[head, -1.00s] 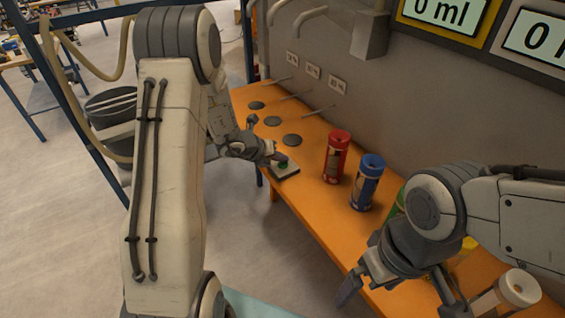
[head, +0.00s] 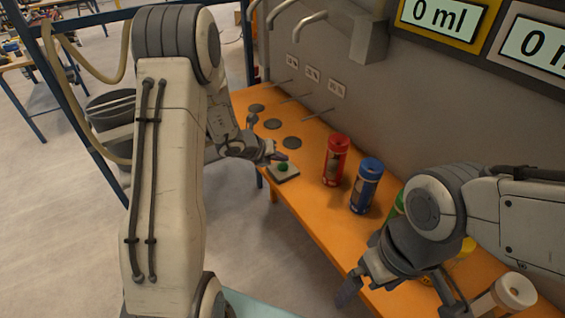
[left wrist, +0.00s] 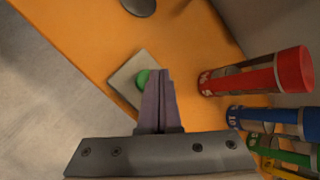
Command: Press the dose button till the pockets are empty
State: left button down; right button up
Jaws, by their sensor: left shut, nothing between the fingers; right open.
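The green dose button (head: 283,167) sits on a small pale square plate (head: 290,177) at the front edge of the orange bench. It also shows in the left wrist view (left wrist: 142,78), partly hidden by my fingertips. My left gripper (head: 278,156) is shut and empty, its tips just above and beside the button; a small gap seems to show in the head view. My right gripper (head: 400,300) is open at the lower right, near a white-capped container (head: 514,291). A red canister (head: 336,158) and a blue canister (head: 366,186) stand upright right of the plate; their pockets cannot be made out.
Green (head: 398,204) and yellow (head: 467,246) canisters are partly hidden behind my right arm. Dark discs (head: 272,124) lie on the bench (head: 310,215) under wall spouts. Displays above, including the yellow-framed one (head: 444,12), read 0 ml.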

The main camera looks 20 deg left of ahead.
aim_at(281, 168)
pick_arm(q)
jog(key=shift+r, duration=0.1)
notch_tip(281, 168, up, 5)
jog(key=p, duration=0.4)
dwell(0.3)
dwell(0.6)
